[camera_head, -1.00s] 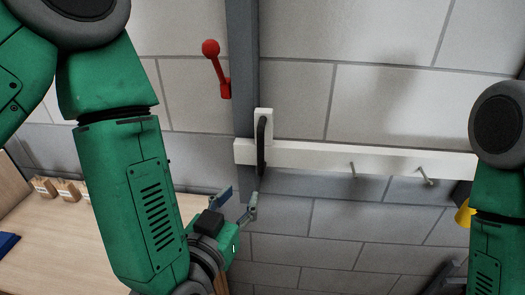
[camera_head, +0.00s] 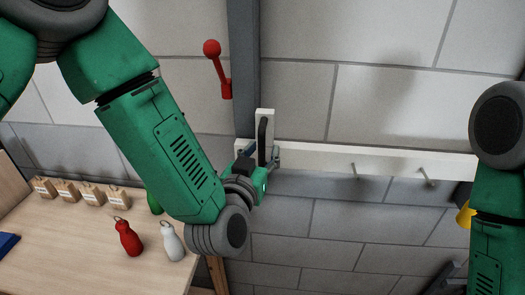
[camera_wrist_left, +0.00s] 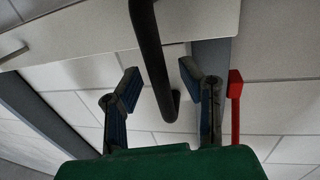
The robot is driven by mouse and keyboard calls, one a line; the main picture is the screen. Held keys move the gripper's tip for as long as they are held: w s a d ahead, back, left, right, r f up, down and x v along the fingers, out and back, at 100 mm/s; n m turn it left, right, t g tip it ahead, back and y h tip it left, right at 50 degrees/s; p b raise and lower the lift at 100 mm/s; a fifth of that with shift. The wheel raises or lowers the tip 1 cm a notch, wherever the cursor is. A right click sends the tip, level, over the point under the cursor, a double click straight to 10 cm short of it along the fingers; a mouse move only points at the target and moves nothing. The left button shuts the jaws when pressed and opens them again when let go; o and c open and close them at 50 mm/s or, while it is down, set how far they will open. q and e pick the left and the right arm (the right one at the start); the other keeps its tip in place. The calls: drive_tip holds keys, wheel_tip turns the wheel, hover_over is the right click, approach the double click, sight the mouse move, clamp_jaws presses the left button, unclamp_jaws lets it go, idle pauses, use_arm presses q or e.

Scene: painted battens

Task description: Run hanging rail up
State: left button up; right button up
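The hanging rail (camera_head: 325,155) is a long white batten with metal pegs, level against the block wall. At its left end a black bar handle (camera_head: 262,135) stands upright on a white plate. It also shows in the left wrist view (camera_wrist_left: 150,50). My left gripper (camera_head: 262,159) is at the handle's lower part; in the left wrist view its open fingers (camera_wrist_left: 160,78) stand on either side of the handle, with gaps showing. A grey upright post (camera_head: 243,60) runs behind the rail's left end, with a red ball-ended lever (camera_head: 219,68) on it. My right gripper is not visible.
A wooden table (camera_head: 70,240) at lower left holds a red bottle (camera_head: 129,238), a white bottle (camera_head: 172,242), a partly hidden green one (camera_head: 153,200) and several small wooden blocks. A yellow object (camera_head: 464,215) shows beside my right arm.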

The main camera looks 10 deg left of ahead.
use_arm(q)
clamp_jaws()
wheel_tip(320, 180, up, 28)
idle(0.6)
drive_tip(key=shift+w+r, duration=0.1)
unclamp_jaws()
